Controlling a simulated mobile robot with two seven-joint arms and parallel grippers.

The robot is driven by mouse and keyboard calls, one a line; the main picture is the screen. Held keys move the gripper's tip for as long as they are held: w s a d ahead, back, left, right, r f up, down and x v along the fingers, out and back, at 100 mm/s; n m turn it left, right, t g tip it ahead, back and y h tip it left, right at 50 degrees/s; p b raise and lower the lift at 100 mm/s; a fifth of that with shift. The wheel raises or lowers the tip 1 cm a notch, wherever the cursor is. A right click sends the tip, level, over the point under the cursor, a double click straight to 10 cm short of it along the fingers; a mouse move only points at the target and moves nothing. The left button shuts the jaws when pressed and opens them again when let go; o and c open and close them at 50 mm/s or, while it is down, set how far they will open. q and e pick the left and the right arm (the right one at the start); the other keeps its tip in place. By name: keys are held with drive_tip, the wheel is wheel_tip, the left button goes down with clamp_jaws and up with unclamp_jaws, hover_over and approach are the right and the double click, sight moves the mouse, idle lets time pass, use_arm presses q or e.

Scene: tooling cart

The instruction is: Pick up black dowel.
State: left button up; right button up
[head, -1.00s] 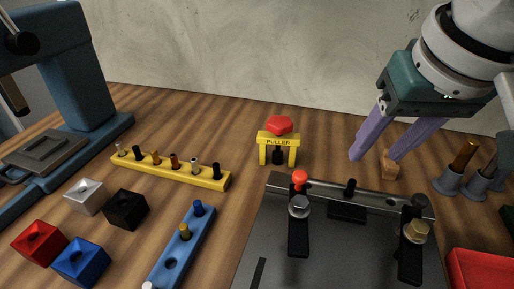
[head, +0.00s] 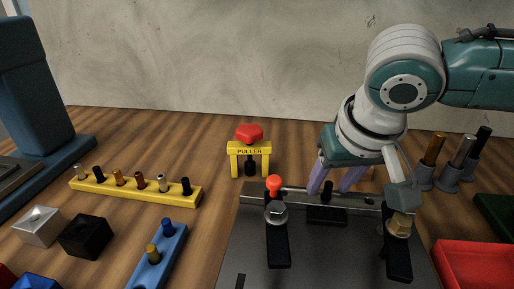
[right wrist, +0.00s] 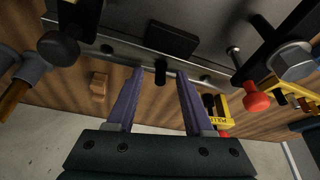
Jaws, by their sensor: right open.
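A short black dowel (head: 327,189) stands upright in the metal rail at the back of the dark fixture plate (head: 300,262). My right gripper (head: 329,188) is open above and behind that rail, its two purple fingers pointing down. In the right wrist view the black dowel (right wrist: 160,74) shows between the open fingertips (right wrist: 160,72), with space on both sides. I cannot tell whether the tips reach its height. Other black dowels stand in the yellow rack (head: 130,192) and in a grey holder (head: 470,172) at the right. My left gripper is not in view.
Black clamps with bolts (head: 277,240) (head: 399,250) flank the dowel; the left one has a red knob (head: 274,184). A yellow puller stand (head: 234,160) is behind, left. A wooden piece (right wrist: 98,87) lies behind the rail. A red bin (head: 480,262) is at right.

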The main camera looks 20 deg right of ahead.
drive_tip(key=shift+c, duration=0.2)
clamp_jaws()
idle(0.4)
